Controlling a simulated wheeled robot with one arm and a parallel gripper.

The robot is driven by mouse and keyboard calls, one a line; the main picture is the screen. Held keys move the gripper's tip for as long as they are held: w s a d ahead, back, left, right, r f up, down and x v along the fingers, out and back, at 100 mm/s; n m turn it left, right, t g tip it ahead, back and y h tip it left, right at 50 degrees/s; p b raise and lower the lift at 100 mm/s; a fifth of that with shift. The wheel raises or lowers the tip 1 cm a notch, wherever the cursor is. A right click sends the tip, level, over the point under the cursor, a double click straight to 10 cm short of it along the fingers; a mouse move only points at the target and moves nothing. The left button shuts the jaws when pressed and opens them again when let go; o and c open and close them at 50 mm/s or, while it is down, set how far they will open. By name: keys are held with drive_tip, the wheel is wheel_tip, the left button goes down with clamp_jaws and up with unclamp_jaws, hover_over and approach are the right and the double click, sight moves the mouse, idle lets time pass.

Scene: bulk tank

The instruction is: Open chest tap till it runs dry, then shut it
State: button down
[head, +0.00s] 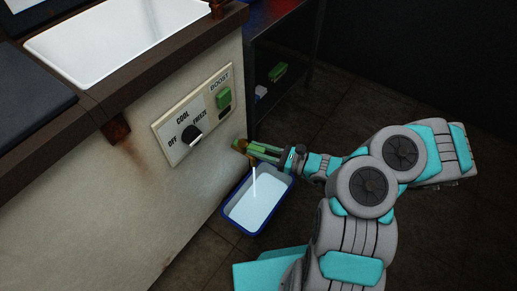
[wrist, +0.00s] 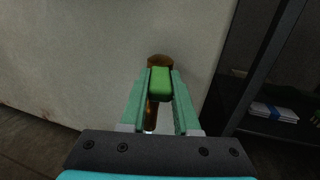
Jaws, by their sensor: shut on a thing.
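The chest tap (head: 239,145) is a small brass spout low on the pale chest wall. In the wrist view its brass body (wrist: 159,60) has a green handle (wrist: 160,83). My gripper (head: 263,151) is shut on this handle, one finger on each side, as the wrist view (wrist: 161,95) also shows. A thin pale stream (head: 254,182) falls from the tap, so it is running. It lands in a blue-rimmed tray (head: 229,220) on the floor, which holds pale liquid. The handle's exact turn is hard to tell.
Above the tap is a panel (head: 168,149) with an OFF, COOL, FREEZE dial (head: 190,134) and a green BOOST switch (head: 223,98). A dark shelf rack (head: 283,50) stands close to the right. Floor beyond the tray is clear.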

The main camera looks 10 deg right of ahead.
drive_tip(key=c, duration=0.9)
unclamp_jaws()
drive_tip(key=shift+p+v, duration=0.4)
drive_tip(key=shift+v, duration=3.5)
